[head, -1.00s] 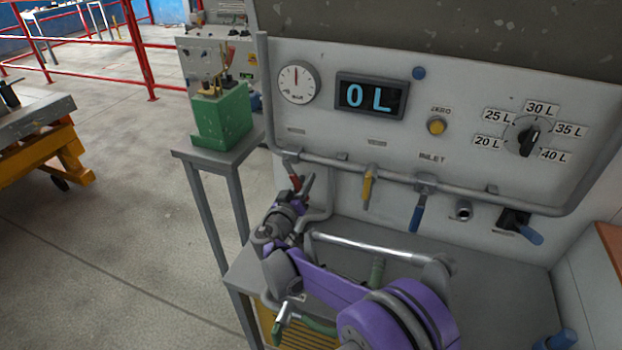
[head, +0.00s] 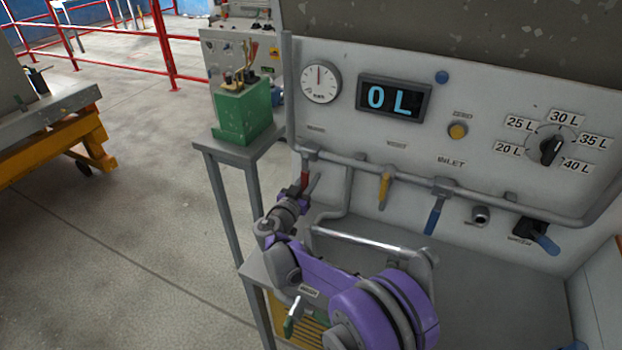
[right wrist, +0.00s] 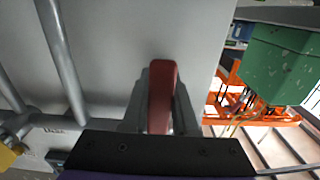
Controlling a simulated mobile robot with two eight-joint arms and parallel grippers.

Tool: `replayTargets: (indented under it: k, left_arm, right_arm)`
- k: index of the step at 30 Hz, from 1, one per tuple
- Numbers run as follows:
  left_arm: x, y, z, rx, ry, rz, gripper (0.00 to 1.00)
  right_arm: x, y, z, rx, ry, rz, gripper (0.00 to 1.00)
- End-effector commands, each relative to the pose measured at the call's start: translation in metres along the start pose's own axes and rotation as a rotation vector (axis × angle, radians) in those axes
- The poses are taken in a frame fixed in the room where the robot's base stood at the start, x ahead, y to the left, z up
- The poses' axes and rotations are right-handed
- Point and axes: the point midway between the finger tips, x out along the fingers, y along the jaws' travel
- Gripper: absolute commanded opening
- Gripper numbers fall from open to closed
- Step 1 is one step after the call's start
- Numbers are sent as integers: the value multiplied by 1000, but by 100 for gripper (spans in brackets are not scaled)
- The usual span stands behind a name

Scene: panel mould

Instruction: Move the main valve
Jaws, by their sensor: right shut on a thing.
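A red valve handle (head: 305,179) hangs from the left end of the grey pipe on the panel. It also shows in the right wrist view (right wrist: 161,95), between the two grey fingers. My right gripper (head: 309,188) is shut on this red handle, and the fingers partly hide it in the head view. The label by the red handle is too small to read, so I cannot tell from it whether this is the main valve. My left gripper is not in view.
A yellow handle (head: 384,187) and a blue handle (head: 434,216) hang farther right on the pipe. Another blue handle (head: 545,243) is at lower right. The display (head: 394,97) reads 0 L. A green box (head: 243,112) stands on a narrow stand to the left.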

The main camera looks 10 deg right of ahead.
Motion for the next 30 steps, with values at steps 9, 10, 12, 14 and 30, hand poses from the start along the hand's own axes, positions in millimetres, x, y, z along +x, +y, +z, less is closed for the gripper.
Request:
replayTargets:
  k: [9, 10, 12, 14, 30]
  left_arm:
    - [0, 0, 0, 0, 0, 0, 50]
    - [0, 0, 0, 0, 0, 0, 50]
    - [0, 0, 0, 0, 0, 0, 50]
    - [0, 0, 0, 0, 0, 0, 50]
    - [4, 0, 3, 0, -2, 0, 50]
  right_arm:
    - [0, -2, -1, 2, 1, -3, 34]
    - [0, -2, -1, 1, 1, -3, 40]
    - [0, -1, -1, 1, 1, -3, 52]
    - [0, -1, 0, 0, 1, -2, 57]
    - [-37, -1, 0, 0, 0, -4, 57]
